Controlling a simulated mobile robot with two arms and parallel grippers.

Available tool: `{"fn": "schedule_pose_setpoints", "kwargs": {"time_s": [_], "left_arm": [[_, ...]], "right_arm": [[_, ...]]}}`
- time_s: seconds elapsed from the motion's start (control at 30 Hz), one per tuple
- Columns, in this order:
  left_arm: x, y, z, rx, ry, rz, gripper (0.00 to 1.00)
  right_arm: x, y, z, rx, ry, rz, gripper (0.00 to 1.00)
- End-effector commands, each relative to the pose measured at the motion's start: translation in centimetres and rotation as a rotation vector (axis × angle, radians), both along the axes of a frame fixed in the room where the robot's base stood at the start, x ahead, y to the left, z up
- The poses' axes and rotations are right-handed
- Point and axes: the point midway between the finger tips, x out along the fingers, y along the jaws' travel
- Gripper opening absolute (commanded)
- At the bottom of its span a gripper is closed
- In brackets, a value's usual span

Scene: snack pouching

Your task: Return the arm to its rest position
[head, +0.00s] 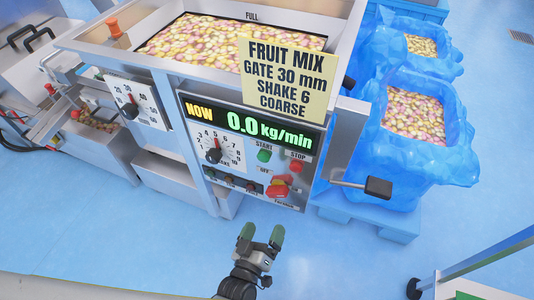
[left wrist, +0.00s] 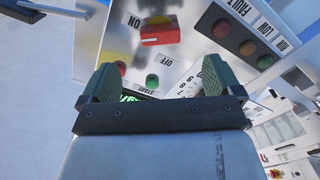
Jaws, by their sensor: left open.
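My left gripper (head: 262,236) is open and empty, in front of and below the machine's control panel (head: 225,175). It points up toward the panel without touching it in the head view. In the left wrist view its two green fingers (left wrist: 158,80) stand apart, with the panel behind them. The panel display (head: 250,122) reads "NOW 0.0 kg/min". A red switch (head: 279,187), marked OFF, sits low on the panel and also shows in the left wrist view (left wrist: 160,35). A green start button (head: 264,155) sits above it. My right gripper is not in view.
The hopper (head: 92,35) holds pink and yellow pieces. A yellow sign (head: 287,77) reads "FRUIT MIX, GATE 30 mm, SHAKE 6, COARSE". A black-handled lever (head: 378,187) sticks out right of the panel. Blue-lined bins (head: 455,165) stand at right. Blue floor around my gripper looks clear.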

Motion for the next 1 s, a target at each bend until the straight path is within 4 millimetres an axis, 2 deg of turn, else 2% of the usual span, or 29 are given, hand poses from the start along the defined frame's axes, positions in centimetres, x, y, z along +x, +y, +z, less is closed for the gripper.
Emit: {"fn": "schedule_pose_setpoints", "kwargs": {"time_s": [0.17,0.23,0.27,0.37,0.47,0.5,0.57,0.6,0.7,0.8,0.9,1.0], "left_arm": [[0.0,0.0,-0.1,0.005,0.005,-0.001,0.94],[-0.3,0.3,-1.0,0.034,0.033,-0.008,0.94],[-0.5,0.6,-1.7,0.057,0.055,-0.013,0.94],[-2.0,2.0,-5.7,0.177,0.182,-0.047,0.94],[-5.3,4.9,-11.1,0.342,0.374,-0.096,0.94],[-7.0,6.3,-13.3,0.407,0.459,-0.118,0.94],[-9.9,8.5,-16.2,0.497,0.585,-0.151,0.94],[-12.0,10.0,-17.8,0.553,0.67,-0.174,0.94],[-17.5,13.8,-20.9,0.672,0.87,-0.228,0.94],[-22.5,16.9,-22.6,0.758,1.036,-0.278,0.94],[-26.3,19.0,-23.3,0.81,1.158,-0.315,0.94],[-28.5,20.2,-23.6,0.839,1.227,-0.339,0.94]], "right_arm": [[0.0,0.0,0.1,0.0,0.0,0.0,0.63],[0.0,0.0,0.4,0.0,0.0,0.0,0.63],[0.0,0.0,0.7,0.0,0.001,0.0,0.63],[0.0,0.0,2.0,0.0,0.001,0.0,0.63],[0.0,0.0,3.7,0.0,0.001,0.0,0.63],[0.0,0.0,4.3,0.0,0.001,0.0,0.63],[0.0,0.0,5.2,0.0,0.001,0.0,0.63],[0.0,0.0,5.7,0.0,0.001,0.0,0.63],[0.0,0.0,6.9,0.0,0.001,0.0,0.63],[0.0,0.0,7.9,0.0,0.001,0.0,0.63],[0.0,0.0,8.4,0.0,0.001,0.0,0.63],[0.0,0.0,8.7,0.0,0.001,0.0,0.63]]}}
